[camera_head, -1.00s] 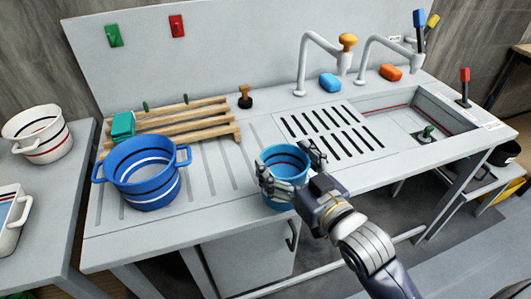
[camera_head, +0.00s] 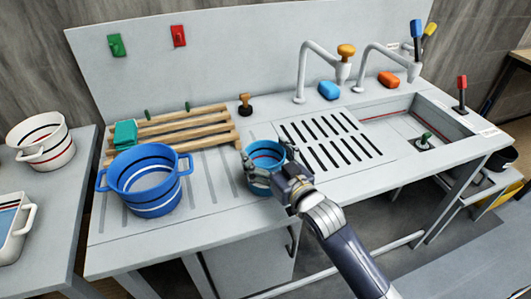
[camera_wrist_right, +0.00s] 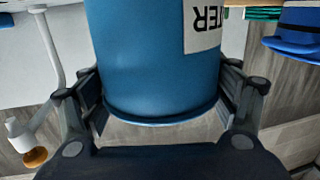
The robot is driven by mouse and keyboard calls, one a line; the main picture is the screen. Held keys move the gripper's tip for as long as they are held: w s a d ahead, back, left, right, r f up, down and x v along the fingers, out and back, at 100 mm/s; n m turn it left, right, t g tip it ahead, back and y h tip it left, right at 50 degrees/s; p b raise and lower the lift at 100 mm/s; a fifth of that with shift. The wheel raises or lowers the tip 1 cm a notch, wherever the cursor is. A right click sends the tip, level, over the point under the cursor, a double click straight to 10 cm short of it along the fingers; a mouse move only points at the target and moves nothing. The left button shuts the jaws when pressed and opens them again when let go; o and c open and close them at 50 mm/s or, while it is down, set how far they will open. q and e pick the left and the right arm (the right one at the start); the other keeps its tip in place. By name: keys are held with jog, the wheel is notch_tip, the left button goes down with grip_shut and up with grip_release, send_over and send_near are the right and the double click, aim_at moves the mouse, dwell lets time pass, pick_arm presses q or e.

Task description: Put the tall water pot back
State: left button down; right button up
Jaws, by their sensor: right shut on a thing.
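The tall water pot is a teal-blue pot (camera_head: 264,150) with a dark red line and a light band inside, near the middle of the counter's front part. In the right wrist view, its blue wall (camera_wrist_right: 140,55) fills the middle, with a white label showing the letters "TER" upside down. My right gripper (camera_head: 268,168) is shut on the pot, with fingers on both sides of its wall. I cannot tell whether the pot's base touches the counter. My left gripper is not in view.
A larger blue two-handled pot (camera_head: 148,182) stands to the left on the counter (camera_head: 225,222). Behind it is a wooden slatted rack (camera_head: 190,125) with a green block (camera_head: 125,133). A slotted drain (camera_head: 328,140) and the sink (camera_head: 440,122) are to the right. A white pot (camera_head: 42,140) stands far left.

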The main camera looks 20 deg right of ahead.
jog(key=o, duration=1.9)
jog(key=shift+f, duration=0.1)
jog(key=shift+s, duration=0.15)
jog(key=b+v, duration=0.1)
jog(key=v, duration=1)
jog(key=shift+s+b, duration=0.4)
